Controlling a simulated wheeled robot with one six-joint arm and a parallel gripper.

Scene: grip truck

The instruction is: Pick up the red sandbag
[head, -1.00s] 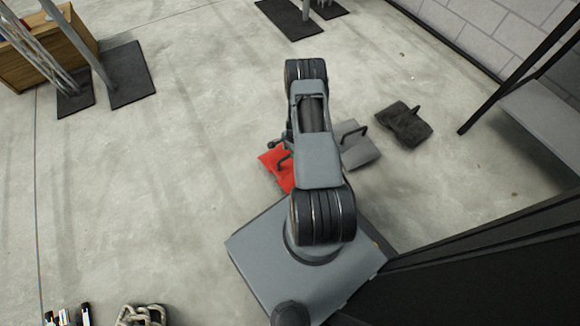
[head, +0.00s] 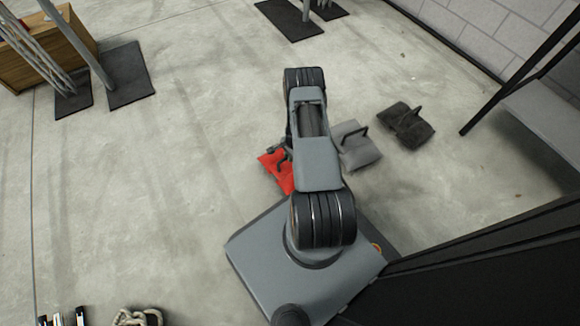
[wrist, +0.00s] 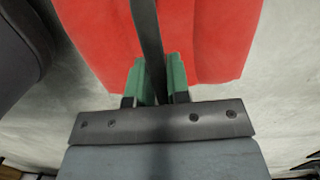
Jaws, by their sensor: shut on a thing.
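The red sandbag (head: 277,171) shows to the left of my arm in the head view, partly hidden behind it. In the wrist view the red sandbag (wrist: 215,40) fills the upper middle, with its dark strap handle (wrist: 147,30) running down between the fingers. My gripper (wrist: 159,82) has green finger pads shut on that handle, one pad on each side. In the head view the gripper is mostly hidden by my arm. I cannot tell whether the bag touches the floor.
A grey sandbag (head: 358,146) lies just right of my arm, and a black sandbag (head: 406,125) lies farther right. A shelf frame (head: 530,95) stands at the right. Stands on dark mats (head: 127,75) and a wooden box (head: 40,55) are at upper left. The left floor is clear.

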